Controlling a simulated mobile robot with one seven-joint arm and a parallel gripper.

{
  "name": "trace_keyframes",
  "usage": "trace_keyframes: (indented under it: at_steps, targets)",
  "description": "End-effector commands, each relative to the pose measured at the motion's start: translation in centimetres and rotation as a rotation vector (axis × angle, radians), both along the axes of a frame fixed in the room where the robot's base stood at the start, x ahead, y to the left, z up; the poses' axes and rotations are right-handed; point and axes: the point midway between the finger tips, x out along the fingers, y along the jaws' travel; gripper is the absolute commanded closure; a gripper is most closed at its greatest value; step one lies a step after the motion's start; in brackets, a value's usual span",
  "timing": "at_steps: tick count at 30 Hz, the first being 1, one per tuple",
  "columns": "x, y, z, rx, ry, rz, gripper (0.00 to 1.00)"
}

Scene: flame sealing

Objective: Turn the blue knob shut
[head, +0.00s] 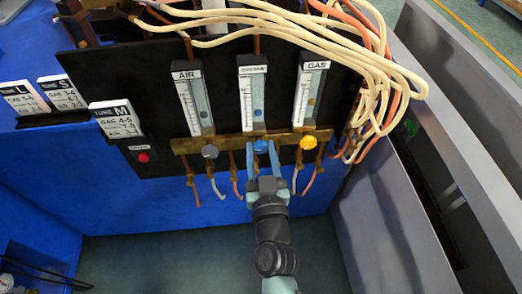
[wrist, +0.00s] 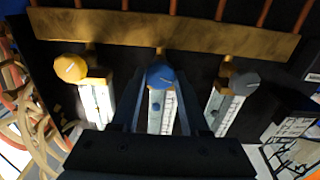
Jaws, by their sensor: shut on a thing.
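The blue knob (head: 260,145) sits on a brass bar below the middle flow meter (head: 252,95). My gripper (head: 262,153) reaches up to it from below, with one finger on each side, and is shut on it. In the wrist view, my gripper (wrist: 160,82) frames the blue knob (wrist: 160,73), which has a light mark line on its face. The finger contact is partly hidden by the knob and the dim light. The middle meter's float is a blue dot low in its tube; its label is too small to read surely.
A grey knob (head: 209,152) under the AIR meter and a yellow knob (head: 307,142) under the GAS meter flank the blue one. Hoses (head: 375,75) crowd the right. A red button (head: 143,156) and cards (head: 117,119) are left. Floor below is clear.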

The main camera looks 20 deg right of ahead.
Motion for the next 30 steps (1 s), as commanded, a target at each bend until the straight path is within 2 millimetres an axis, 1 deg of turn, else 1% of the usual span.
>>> trace_keyframes:
  at_steps: [5,11,17,30]
  targets:
    - [-0.02,-0.01,-0.02,0.026,-0.007,0.000,1.00]
    - [-0.03,-0.04,-0.03,0.118,-0.034,0.000,1.00]
    - [-0.04,-0.08,-0.06,0.276,-0.078,0.000,1.00]
    - [-0.09,-0.21,-0.15,0.680,-0.194,0.000,1.00]
